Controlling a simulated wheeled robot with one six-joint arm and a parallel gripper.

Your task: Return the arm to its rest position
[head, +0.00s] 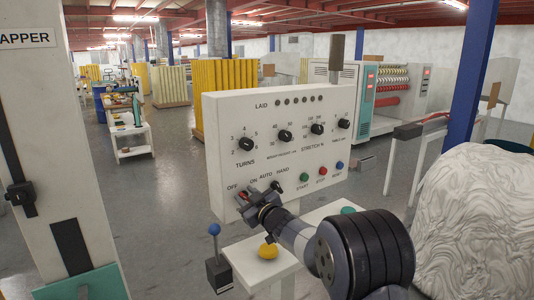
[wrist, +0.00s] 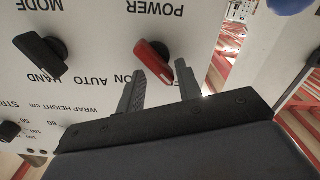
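My gripper (head: 258,203) is at the lower left of the white control panel (head: 225,122), close to the "OFF / ON" label. In the wrist view, where the panel appears upside down, my gripper's two dark fingers (wrist: 163,72) stand apart. I cannot tell whether a finger touches the knob. My gripper holds nothing that I can see. My arm reaches in from the lower right of the head view.
A black knob (wrist: 41,56) sits beside the red one. Below the panel are a blue-topped lever (head: 214,230), a white table (head: 255,262) and a yellow object (head: 268,251) on it. A large white wrapped bulk (head: 475,220) stands at right.

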